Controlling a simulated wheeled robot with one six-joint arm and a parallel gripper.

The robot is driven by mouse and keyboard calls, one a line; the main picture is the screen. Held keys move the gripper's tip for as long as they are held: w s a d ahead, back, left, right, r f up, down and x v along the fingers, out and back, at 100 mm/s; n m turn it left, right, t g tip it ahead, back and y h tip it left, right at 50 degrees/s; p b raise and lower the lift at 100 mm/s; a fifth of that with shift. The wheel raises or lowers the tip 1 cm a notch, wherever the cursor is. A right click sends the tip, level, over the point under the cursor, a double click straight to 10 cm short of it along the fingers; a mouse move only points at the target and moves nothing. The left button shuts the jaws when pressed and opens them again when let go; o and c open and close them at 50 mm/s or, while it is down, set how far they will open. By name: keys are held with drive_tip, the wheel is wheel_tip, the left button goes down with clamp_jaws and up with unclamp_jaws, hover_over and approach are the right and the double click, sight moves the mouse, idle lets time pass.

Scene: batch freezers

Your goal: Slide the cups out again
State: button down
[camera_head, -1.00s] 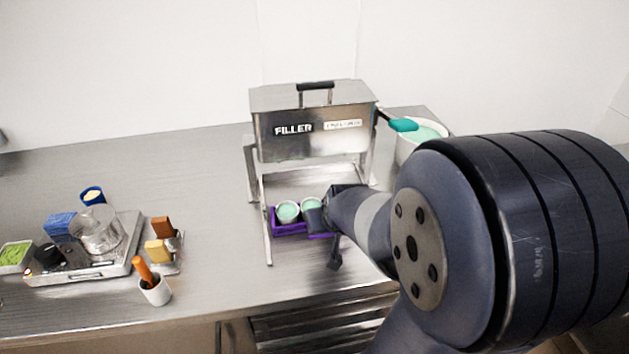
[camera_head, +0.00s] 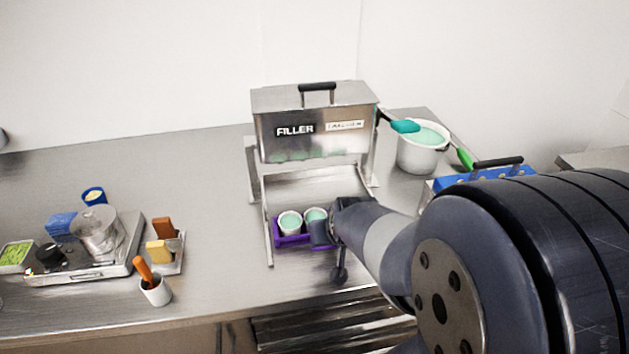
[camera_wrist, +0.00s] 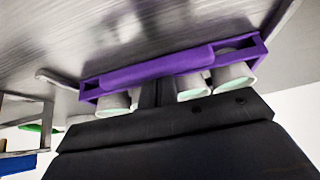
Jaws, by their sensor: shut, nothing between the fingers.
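A purple tray (camera_head: 292,241) sits on the counter at the front of the steel filler (camera_head: 315,125), with white cups holding mint-green contents. Two cups show in the head view, the left one (camera_head: 289,224) clear and the other (camera_head: 315,214) partly covered by my gripper. My gripper (camera_head: 321,234) is shut and empty at the tray's right part. In the wrist view, which looks upside down, the tray (camera_wrist: 150,75) lies across the frame and my narrow dark fingers (camera_wrist: 152,95) reach between cups. Whether they press on the tray is hidden.
A white pot (camera_head: 418,155) of mint mix with a teal spatula stands right of the filler. A blue box (camera_head: 485,177) is behind my arm. Left are a scale (camera_head: 85,262), small tubs and a cup with an orange-handled tool (camera_head: 156,292). The counter's front edge is close.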

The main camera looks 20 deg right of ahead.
drive_tip(key=shift+s+r+p, duration=0.25)
drive_tip(key=shift+r+p, duration=0.4)
drive_tip(key=shift+r, duration=0.05)
drive_tip(key=shift+p+v, duration=1.65)
drive_tip(key=shift+v, duration=0.55)
drive_tip(key=shift+a, duration=0.1)
drive_tip(key=shift+f, duration=0.1)
drive_tip(key=b+x, duration=0.4)
drive_tip(key=x, duration=0.1)
drive_tip(key=shift+w+f+b, duration=0.1)
drive_tip(key=shift+f+b, duration=0.25)
drive_tip(key=shift+f, duration=0.05)
drive_tip(key=shift+r, duration=0.1)
